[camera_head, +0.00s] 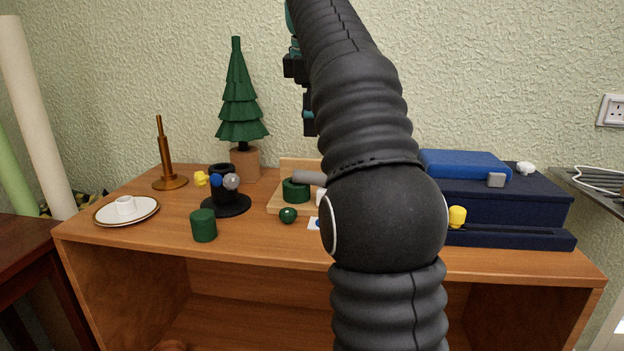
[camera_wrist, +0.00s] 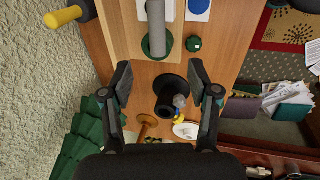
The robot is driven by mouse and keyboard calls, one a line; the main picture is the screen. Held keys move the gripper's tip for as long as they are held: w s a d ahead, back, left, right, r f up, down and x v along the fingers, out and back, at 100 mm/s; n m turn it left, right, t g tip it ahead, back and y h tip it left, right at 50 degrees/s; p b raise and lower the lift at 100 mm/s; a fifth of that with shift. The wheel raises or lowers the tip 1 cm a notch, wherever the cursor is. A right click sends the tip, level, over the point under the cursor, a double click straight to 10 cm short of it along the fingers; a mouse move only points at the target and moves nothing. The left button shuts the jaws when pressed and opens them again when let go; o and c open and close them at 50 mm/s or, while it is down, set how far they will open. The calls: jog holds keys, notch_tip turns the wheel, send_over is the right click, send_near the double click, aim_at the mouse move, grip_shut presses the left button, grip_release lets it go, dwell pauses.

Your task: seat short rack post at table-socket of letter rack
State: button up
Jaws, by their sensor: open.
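A grey rod (camera_head: 309,177) lies roughly level over a dark green ring (camera_head: 295,190) on a light wooden board (camera_head: 300,163). In the wrist view the rod (camera_wrist: 155,24) and ring (camera_wrist: 146,46) are at the top middle. I cannot tell for sure which piece is the short rack post or which part is the table-socket; my arm hides part of this area in the head view. My gripper (camera_wrist: 160,77) is open and empty, its fingers spread above the table between the ring and a black stand (camera_wrist: 168,102).
The black stand (camera_head: 225,203) has coloured knobs. A green cylinder (camera_head: 203,225), a plate (camera_head: 103,217), a brass holder (camera_head: 166,160) and a small tree (camera_head: 240,100) are left. A navy box (camera_head: 520,208) is right.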

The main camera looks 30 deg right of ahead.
jog(key=shift+b+x, duration=1.2)
jog(key=shift+x, duration=5.6)
jog(key=shift+w+d, duration=0.15)
grip_shut()
